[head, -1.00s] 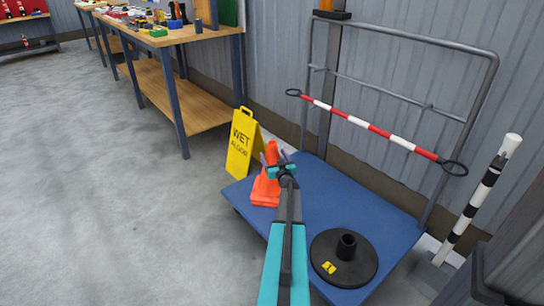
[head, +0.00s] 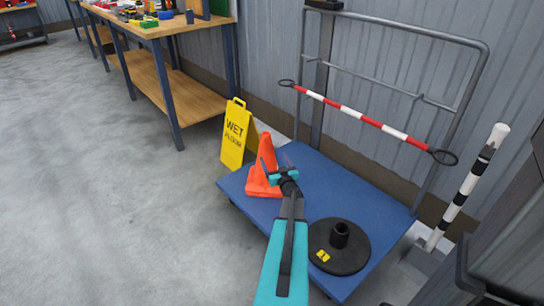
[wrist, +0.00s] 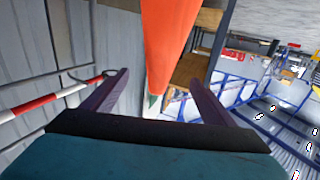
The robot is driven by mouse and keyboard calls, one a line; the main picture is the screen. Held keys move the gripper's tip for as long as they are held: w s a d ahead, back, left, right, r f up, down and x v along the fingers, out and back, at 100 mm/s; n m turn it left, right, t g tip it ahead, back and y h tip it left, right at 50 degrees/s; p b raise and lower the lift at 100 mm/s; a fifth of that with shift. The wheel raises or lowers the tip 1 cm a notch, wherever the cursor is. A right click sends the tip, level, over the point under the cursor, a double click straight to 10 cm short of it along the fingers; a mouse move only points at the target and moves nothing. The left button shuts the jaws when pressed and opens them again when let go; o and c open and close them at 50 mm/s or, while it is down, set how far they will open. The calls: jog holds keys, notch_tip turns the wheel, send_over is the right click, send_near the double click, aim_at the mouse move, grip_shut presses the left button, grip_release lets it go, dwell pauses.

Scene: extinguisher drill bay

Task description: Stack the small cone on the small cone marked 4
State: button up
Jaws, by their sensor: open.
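An orange cone (head: 266,150) stands upright at the left end of the blue platform cart. I cannot tell whether it is one cone or two nested, and no number 4 is readable on it. My gripper (head: 276,162) is open, just right of the cone in the head view and partly in front of it. In the wrist view the orange cone (wrist: 168,40) shows between and beyond the two spread fingers of my gripper (wrist: 160,76), with no clear contact. Part of the cone's base is hidden behind my gripper in the head view.
The blue cart (head: 360,190) has a grey rail frame behind it. A black disc base (head: 350,257) with a yellow label sits at its front right. A yellow wet-floor sign (head: 234,137) stands behind the cone. A red-white bar (head: 365,118) crosses the rail. The left floor is clear.

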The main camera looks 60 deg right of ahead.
jog(key=shift+v, duration=1)
jog(key=shift+w, duration=0.1)
